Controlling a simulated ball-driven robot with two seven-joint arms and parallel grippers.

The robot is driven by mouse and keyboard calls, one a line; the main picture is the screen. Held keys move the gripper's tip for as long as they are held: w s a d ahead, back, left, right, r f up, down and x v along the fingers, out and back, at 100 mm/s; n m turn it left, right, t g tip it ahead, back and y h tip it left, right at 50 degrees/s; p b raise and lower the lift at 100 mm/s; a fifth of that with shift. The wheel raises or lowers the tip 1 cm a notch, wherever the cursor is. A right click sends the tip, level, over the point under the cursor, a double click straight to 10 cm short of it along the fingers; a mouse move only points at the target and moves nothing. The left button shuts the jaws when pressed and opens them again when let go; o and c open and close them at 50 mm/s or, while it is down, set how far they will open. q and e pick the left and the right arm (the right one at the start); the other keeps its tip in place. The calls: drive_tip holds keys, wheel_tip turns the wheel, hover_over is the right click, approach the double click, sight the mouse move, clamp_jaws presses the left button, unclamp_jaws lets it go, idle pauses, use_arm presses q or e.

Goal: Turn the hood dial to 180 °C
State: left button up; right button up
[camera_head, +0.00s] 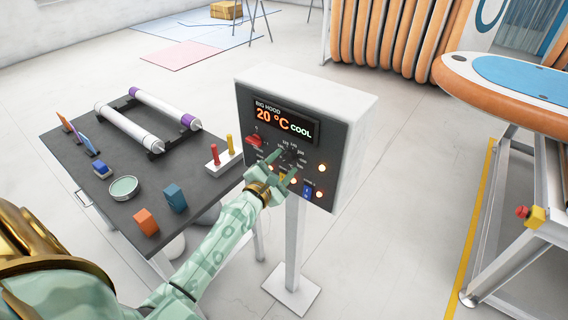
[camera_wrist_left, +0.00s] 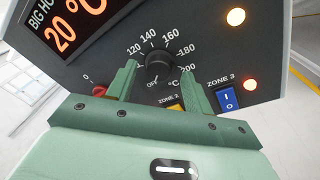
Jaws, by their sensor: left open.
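The hood control box (camera_head: 345,110) stands on a white post. Its display (camera_head: 284,119) reads "BIG HOOD 20 °C COOL". The black hood dial (camera_wrist_left: 159,63) is ringed by marks OFF, 120, 140, 160, 180 and 200 °C; which mark it points to is unclear. My left gripper (camera_head: 284,164) is at the panel, open. In the left wrist view its two fingers (camera_wrist_left: 160,76) stand to either side of the dial with gaps visible, and it does not look gripped. In the head view the gripper partly hides the dial. My right gripper is not in view.
A red knob (camera_head: 255,140), a blue switch (camera_head: 307,190) and lit orange lamps (camera_head: 322,168) sit close around the dial. A dark table (camera_head: 100,190) with rollers and small blocks stands left. An orange-edged board (camera_head: 515,85) lies on a frame at right.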

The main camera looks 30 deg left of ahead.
use_arm(q)
drive_tip(key=shift+w, duration=0.45)
drive_tip(key=c, duration=1)
drive_tip(key=shift+o, duration=0.2)
